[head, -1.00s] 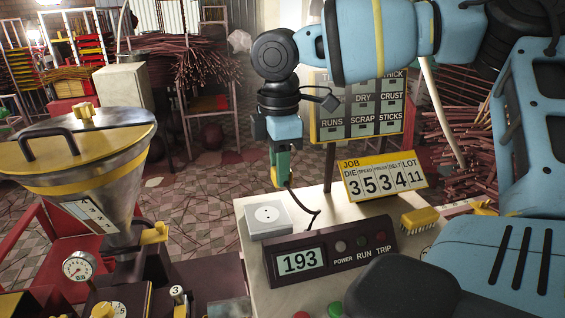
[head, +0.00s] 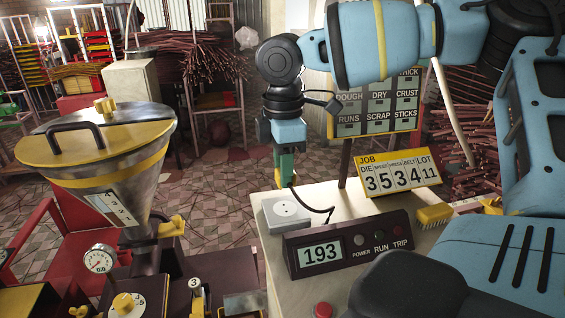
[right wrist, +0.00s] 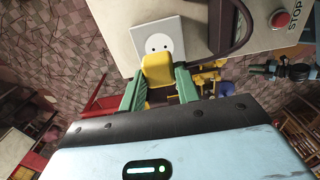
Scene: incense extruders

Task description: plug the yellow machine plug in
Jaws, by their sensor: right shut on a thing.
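My right gripper (head: 286,178) hangs in the middle of the head view with green fingers pointing down. It is shut on the yellow plug, which shows clearly between the fingers in the right wrist view (right wrist: 158,72). A cable runs from the plug area to the dark machine display box. The white socket plate (head: 270,209) lies on the pale bench just below the fingers. In the right wrist view the socket plate (right wrist: 172,32) shows two dark holes just beyond the plug. The plug looks apart from the socket.
The display box (head: 346,249) reading 193 stands beside the socket. A yellow JOB sign (head: 398,180) and a yellow brush-like block (head: 434,216) are farther right on the bench (head: 335,196). A metal hopper (head: 110,190) with a yellow lid stands at left.

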